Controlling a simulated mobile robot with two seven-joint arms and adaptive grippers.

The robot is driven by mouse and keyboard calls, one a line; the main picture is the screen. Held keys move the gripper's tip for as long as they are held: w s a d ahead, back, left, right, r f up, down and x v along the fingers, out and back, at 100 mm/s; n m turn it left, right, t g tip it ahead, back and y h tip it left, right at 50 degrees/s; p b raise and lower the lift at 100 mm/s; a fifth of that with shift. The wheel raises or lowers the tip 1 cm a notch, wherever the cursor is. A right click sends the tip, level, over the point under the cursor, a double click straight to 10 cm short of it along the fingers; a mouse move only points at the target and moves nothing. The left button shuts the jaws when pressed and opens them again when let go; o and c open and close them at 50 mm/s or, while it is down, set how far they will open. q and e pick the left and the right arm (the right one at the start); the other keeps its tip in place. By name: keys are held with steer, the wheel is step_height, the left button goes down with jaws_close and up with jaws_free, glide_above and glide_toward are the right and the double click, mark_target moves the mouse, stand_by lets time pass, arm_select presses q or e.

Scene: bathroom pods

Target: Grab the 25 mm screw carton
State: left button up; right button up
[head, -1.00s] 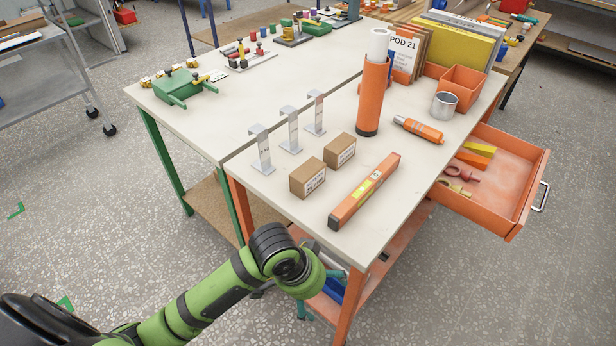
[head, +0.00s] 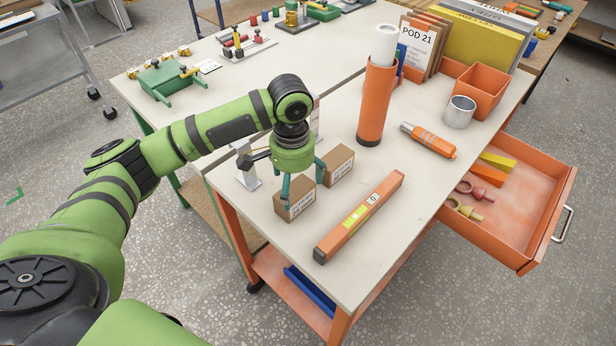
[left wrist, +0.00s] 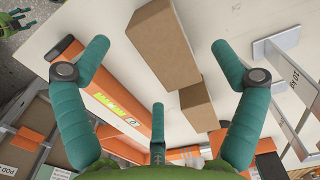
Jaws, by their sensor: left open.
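Two brown cardboard screw cartons stand on the cream bench top: a nearer one (head: 296,204) and a farther one (head: 339,166). Each has a white label, too small to read, so I cannot tell which is the 25 mm one. My left gripper (head: 303,183) points down over the cartons, its fingers open, partly hiding the nearer one. In the left wrist view the gripper (left wrist: 160,60) has its teal fingers spread, with one carton (left wrist: 163,45) between them and the other carton (left wrist: 198,106) beside it. Neither carton is gripped. My right gripper is not in view.
An orange spirit level (head: 360,216) lies right of the cartons. Metal brackets (head: 247,172) stand close on the left, partly behind my arm. An orange drawer (head: 530,215) hangs open.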

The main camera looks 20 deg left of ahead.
mark_target(296, 194)
arm_select(q)
steer(key=shift+w, duration=0.15)
step_height(296, 194, down, 3)
steer(key=shift+d+f+p, duration=0.1)
steer(key=shift+d+p, duration=0.05)
steer(key=shift+p, duration=0.55)
step_height(296, 194, down, 3)
steer(key=shift+d+r, duration=0.1)
steer(key=shift+r, duration=0.1)
steer(key=shift+w+f, duration=0.1)
steer(key=shift+f, duration=0.35)
steer(key=c, duration=1.4)
steer(key=shift+c, duration=0.8)
steer(key=shift+r, duration=0.15)
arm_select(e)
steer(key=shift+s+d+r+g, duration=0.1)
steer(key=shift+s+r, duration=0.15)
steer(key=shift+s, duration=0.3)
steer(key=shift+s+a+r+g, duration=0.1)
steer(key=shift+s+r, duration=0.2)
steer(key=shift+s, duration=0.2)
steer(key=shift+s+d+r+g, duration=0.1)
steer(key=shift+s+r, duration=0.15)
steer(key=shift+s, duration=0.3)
